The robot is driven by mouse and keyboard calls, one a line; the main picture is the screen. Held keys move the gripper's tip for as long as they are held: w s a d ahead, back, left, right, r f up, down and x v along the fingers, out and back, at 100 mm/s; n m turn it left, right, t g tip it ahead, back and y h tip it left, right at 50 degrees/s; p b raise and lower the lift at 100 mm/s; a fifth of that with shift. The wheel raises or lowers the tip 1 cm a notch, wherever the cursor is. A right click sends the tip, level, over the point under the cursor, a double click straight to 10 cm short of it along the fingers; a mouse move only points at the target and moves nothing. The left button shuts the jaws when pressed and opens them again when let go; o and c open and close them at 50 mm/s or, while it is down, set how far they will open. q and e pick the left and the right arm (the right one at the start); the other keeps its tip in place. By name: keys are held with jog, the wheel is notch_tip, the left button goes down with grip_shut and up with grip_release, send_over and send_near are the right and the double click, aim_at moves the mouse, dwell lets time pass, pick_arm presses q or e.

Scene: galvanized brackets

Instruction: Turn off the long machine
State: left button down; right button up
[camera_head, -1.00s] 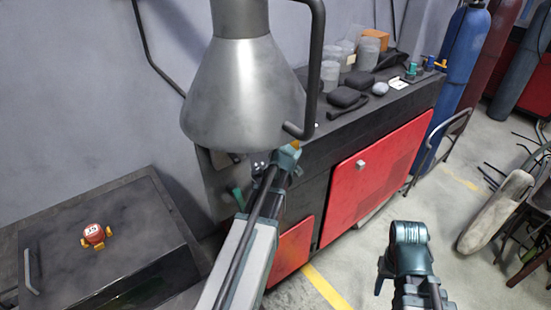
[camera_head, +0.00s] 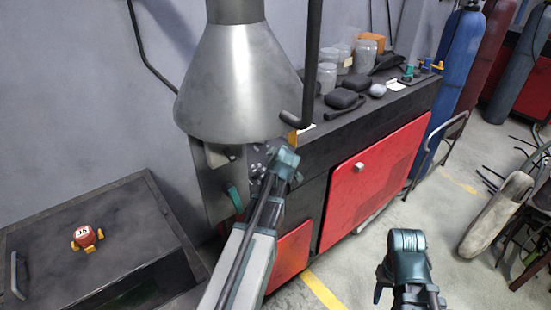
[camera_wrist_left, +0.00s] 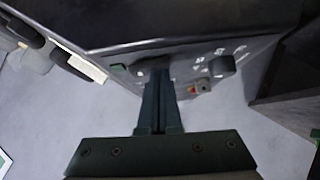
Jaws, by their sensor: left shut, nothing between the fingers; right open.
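The long machine (camera_head: 312,190) is a dark bench with red doors along the wall. Its left end carries a grey panel with small white marks, partly hidden by my left arm in the head view. In the left wrist view the panel (camera_wrist_left: 185,58) shows a dark round knob (camera_wrist_left: 222,66) and a small red and yellow switch (camera_wrist_left: 200,88). My left gripper (camera_wrist_left: 158,78) is shut and empty, its fingertips at the panel, left of the switch; I cannot tell whether they touch. My right gripper (camera_head: 408,288) is open over the floor, away from the machine.
A metal hood (camera_head: 235,95) hangs over the machine's left end. Jars (camera_head: 368,52) and dark cases (camera_head: 341,98) lie on its top. A dark box (camera_head: 130,225) with a red item (camera_head: 87,238) stands at left. Gas cylinders (camera_head: 458,60) stand at right.

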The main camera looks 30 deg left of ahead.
pick_arm(q)
jog(key=shift+d, duration=0.1)
jog(key=shift+w+r+p, duration=0.1)
jog(key=shift+r+p, duration=0.65)
jog(key=shift+p, duration=0.05)
jog(key=shift+s+r+p, duration=0.3)
jog(key=shift+r+p, duration=0.1)
jog(key=shift+p, duration=0.05)
jog(key=s+d+r+p, duration=0.3)
jog(key=s+r+p, duration=0.3)
jog(key=s, duration=0.3)
jog(key=shift+s+d+r+p, duration=0.2)
jog(key=shift+s+r+p, duration=0.1)
jog(key=shift+r+p, duration=0.15)
jog(key=shift+f, duration=0.1)
